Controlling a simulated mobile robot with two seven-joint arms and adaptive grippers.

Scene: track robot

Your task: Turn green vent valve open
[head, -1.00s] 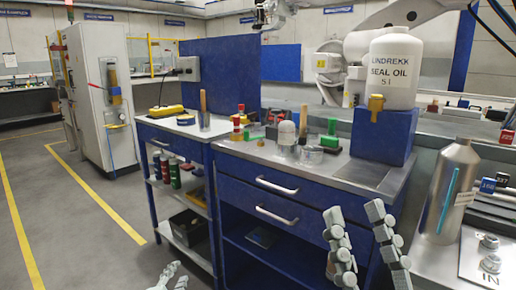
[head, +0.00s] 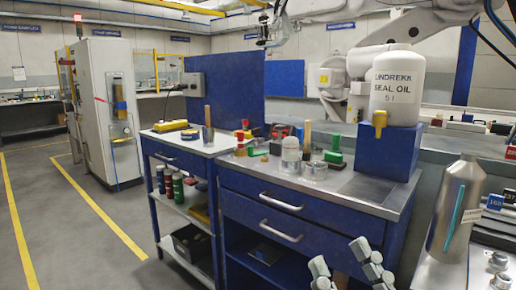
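I cannot make out a part that is clearly a green vent valve. A green-handled upright item (head: 334,150) stands on the bench top (head: 370,192), right of a clear dome-shaped jar (head: 291,156). A small green piece (head: 251,151) lies farther left, near a red and yellow item (head: 240,144). My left gripper is out of view.
A white seal oil jug (head: 397,88) stands on a blue block (head: 386,149) at the bench's right. A silver bottle (head: 458,209) stands farther right. A shelved cart (head: 180,230) adjoins the bench at left. The floor at far left is clear.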

